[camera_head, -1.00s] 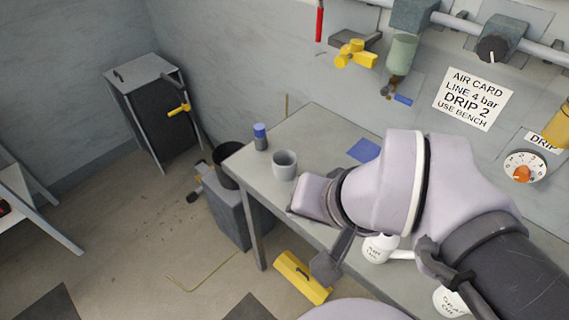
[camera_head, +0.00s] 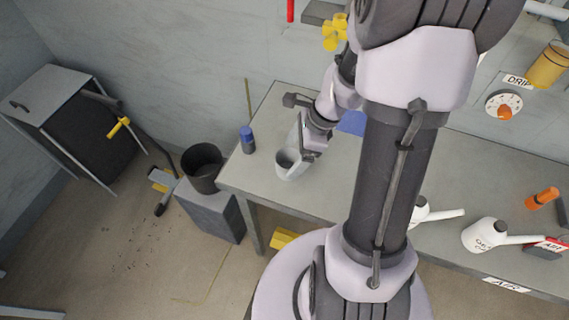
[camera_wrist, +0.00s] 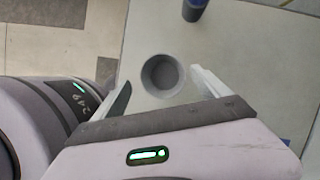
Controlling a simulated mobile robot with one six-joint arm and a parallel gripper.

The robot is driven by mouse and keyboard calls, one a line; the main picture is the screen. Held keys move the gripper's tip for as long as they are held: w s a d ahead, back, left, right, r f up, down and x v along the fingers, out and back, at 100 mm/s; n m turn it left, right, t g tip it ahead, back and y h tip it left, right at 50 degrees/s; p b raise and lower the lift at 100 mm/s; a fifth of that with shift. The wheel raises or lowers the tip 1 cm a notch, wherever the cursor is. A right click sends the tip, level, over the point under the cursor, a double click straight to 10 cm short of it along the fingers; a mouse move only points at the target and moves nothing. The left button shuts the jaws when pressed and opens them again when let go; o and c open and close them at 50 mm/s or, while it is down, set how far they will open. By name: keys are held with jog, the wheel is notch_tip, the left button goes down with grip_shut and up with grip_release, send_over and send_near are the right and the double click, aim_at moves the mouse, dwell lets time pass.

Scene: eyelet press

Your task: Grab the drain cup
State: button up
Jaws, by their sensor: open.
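The drain cup, a plain grey open-topped cup (camera_head: 284,170), stands upright near the left end of the bench. My gripper (camera_head: 303,156) is above and beside it and hides part of its right side in the head view. In the wrist view the round cup (camera_wrist: 162,76) shows from above, with its dark inside visible. The two pale fingers of my gripper (camera_wrist: 161,84) are apart, one to each side of the cup in that picture. The gripper is open and empty. I cannot tell whether either finger touches the cup.
A blue-capped bottle (camera_head: 247,140) stands close behind-left of the cup. A blue cloth or pad (camera_head: 352,123) lies to the right. White spouted cans (camera_head: 485,235) stand at the bench's right. A black bucket (camera_head: 203,168) sits on a grey box past the left edge.

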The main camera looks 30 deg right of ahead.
aim_at(284, 165)
jog(key=b+x, duration=0.3)
jog(key=x, duration=0.3)
jog(key=shift+w+d+f, duration=0.1)
jog(key=shift+w+f, duration=0.05)
jog(key=shift+w, duration=0.05)
